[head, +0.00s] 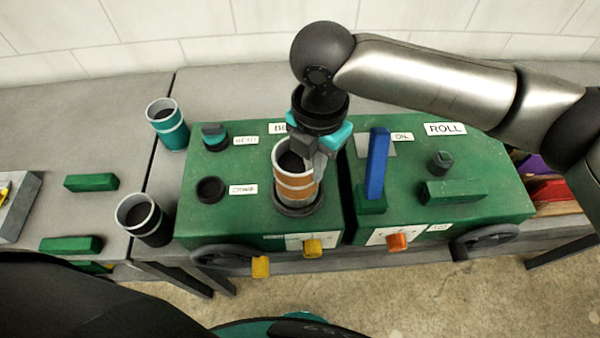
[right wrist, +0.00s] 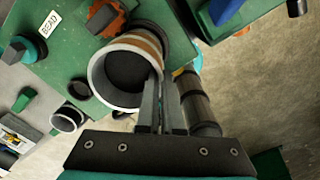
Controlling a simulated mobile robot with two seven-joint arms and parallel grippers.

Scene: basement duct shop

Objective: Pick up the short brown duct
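The short brown duct (head: 295,187) is an open tube with brown and copper bands and a pale rim. It stands upright at the black round station on the left green machine (head: 235,215). My right gripper (head: 319,160) reaches down to the right side of its rim. In the right wrist view the two fingers (right wrist: 160,100) are close together at the wall of the brown duct (right wrist: 125,75), one over the opening and one outside. They look shut on the wall, though the contact is partly hidden. My left gripper is not in view.
A teal duct (head: 168,125) and a black duct (head: 145,220) stand left of the machine. The right green machine (head: 480,190) carries an upright blue bar (head: 377,163) close to my right gripper. Green blocks (head: 91,182) lie on the grey bench at left.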

